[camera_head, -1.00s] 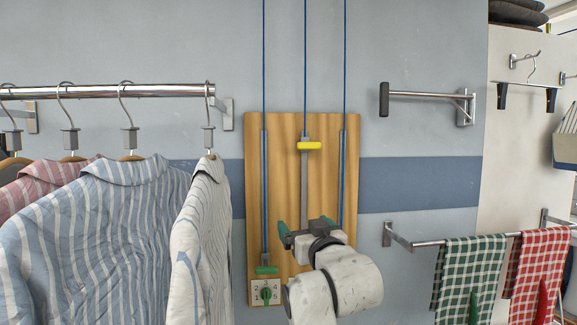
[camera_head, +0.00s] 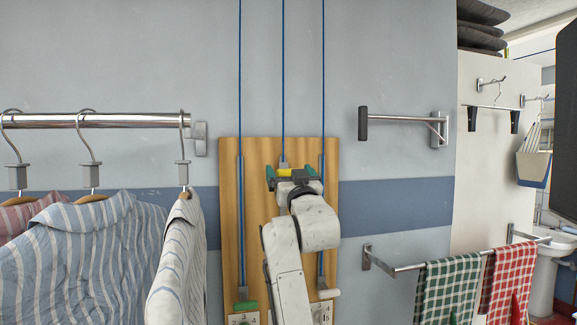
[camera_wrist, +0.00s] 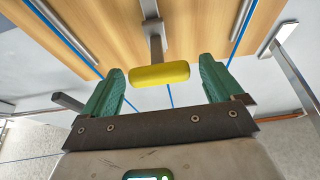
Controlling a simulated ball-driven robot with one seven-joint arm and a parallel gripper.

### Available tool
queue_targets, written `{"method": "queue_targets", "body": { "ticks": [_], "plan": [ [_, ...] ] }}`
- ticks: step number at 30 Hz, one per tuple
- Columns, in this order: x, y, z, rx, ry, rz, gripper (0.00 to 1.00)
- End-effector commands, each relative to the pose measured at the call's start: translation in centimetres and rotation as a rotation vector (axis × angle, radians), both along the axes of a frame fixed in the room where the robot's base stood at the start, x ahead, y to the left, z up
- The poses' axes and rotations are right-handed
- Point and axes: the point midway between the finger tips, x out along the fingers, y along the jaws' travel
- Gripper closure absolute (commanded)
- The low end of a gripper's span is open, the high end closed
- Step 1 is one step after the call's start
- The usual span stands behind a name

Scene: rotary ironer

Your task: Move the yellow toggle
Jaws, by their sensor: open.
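The yellow toggle (camera_wrist: 160,74) is a rounded bar on a grey metal slider on the wooden board. In the wrist view it lies between the green fingers of my gripper (camera_wrist: 162,86), near their tips, with a gap to each finger. In the head view my gripper (camera_head: 292,175) is in front of the board's upper middle, and only a little of the yellow toggle (camera_head: 285,173) shows between its fingers. The gripper is open and holds nothing.
The wooden board (camera_head: 229,220) carries blue cords and a green toggle (camera_head: 246,306) at lower left. Striped shirts (camera_head: 85,260) hang at left. A wall bracket (camera_head: 400,117) and a rail with checked towels (camera_head: 448,285) are at right.

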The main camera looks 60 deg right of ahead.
Motion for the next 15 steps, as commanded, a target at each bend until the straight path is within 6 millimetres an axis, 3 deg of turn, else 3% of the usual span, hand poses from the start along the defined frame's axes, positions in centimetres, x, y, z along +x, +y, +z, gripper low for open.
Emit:
{"method": "queue_targets", "body": {
  "ticks": [14,15],
  "plan": [
    [0.81,-0.95,0.47,0.000,0.000,0.000,0.06],
    [0.81,-0.95,0.48,0.000,0.000,0.000,0.10]
  ]
}}
